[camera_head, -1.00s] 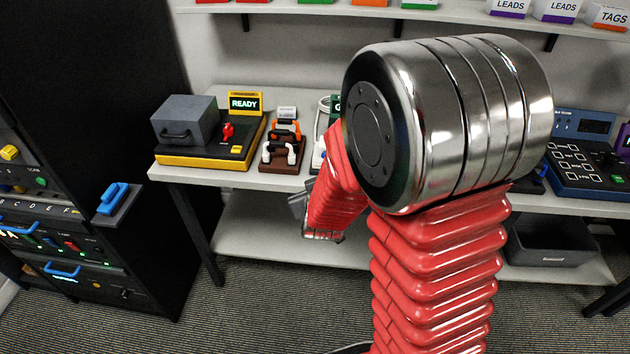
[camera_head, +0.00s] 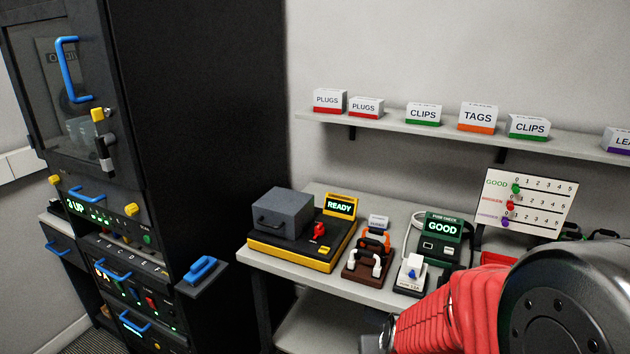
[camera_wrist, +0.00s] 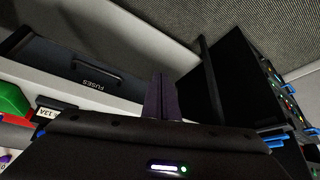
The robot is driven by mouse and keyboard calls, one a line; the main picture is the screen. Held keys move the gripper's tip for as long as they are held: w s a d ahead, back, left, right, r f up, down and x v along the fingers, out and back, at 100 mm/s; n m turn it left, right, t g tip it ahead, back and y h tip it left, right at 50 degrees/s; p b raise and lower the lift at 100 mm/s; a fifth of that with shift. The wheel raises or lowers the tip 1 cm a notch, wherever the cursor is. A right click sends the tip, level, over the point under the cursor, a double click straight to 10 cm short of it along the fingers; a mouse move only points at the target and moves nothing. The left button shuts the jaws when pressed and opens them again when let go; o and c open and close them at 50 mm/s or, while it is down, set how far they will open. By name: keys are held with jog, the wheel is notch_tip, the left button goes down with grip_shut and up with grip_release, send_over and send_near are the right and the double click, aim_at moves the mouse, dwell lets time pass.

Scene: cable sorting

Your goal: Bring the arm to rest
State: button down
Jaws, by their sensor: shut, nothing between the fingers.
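My arm shows in the head view at the lower right, with a ribbed red sleeve (camera_head: 455,310) and a large dark metal joint (camera_head: 575,295). The wrist end points left, in front of the bench, and the bottom of the picture cuts it off. In the wrist view my gripper (camera_wrist: 162,98) shows as two dark fingers close together, with nothing between them. The fingers stand out over the dark wrist housing and touch nothing that I can see.
A bench (camera_head: 300,273) carries a yellow-based READY station (camera_head: 290,262), a green GOOD checker (camera_head: 440,240) and small stands. A tall black cabinet (camera_head: 205,130) stands at left. In the wrist view a drawer marked FUSES (camera_wrist: 75,75) appears upside down.

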jog(key=s+f+v, duration=0.1)
jog(key=s+v, duration=0.1)
jog(key=v, duration=1.1)
jog(key=s+f+v, duration=0.1)
jog(key=s+v, duration=0.1)
jog(key=v, duration=1.2)
jog(key=shift+s, duration=0.25)
jog(key=shift+d+f, duration=0.1)
